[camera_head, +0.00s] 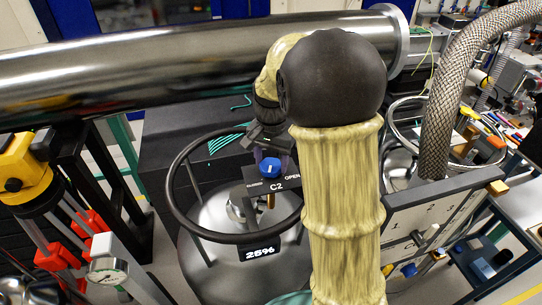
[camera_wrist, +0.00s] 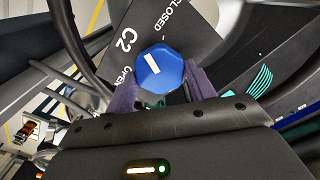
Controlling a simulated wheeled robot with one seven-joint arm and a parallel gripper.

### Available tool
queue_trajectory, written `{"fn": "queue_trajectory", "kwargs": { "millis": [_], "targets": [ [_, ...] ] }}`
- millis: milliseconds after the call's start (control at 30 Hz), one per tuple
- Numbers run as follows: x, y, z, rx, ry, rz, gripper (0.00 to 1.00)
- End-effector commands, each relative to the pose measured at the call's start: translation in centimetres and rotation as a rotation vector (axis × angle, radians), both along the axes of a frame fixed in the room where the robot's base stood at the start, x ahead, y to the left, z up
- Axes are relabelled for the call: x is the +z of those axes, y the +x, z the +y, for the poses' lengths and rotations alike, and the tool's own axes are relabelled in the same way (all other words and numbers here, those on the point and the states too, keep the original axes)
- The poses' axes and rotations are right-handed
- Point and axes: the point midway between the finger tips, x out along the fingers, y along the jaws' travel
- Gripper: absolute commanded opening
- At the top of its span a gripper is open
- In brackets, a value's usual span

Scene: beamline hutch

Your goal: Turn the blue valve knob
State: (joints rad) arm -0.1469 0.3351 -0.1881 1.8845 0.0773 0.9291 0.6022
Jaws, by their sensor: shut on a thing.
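The blue valve knob (camera_head: 270,168) with a white pointer mark sits on a dark plate (camera_head: 287,184) labelled C2, with OPEN and CLOSED markings. In the wrist view the knob (camera_wrist: 162,72) is between the two purple fingers of my gripper (camera_wrist: 160,88), which is shut on it. The white mark lies slantwise between the CLOSED and OPEN words. In the head view my gripper (camera_head: 270,155) reaches the knob from behind and above, and its fingers are mostly hidden.
A large steel pipe (camera_head: 150,70) crosses behind. A braided hose (camera_head: 440,110) and a panel (camera_head: 420,215) stand at right. A yellow device (camera_head: 22,170) stands at left.

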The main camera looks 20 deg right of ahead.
Motion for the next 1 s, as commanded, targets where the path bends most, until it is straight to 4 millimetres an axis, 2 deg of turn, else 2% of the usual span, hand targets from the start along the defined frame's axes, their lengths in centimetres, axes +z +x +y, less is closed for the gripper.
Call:
{"fn": "queue_trajectory", "kwargs": {
  "millis": [533,733,1000],
  "targets": [
    [0.11,-0.17,-0.16,-0.476,-0.002,0.002,0.32],
    [0.01,-0.19,-0.14,-0.571,-0.002,0.001,0.32],
    [-0.07,-0.21,-0.18,-0.614,-0.002,0.001,0.32]
  ]
}}
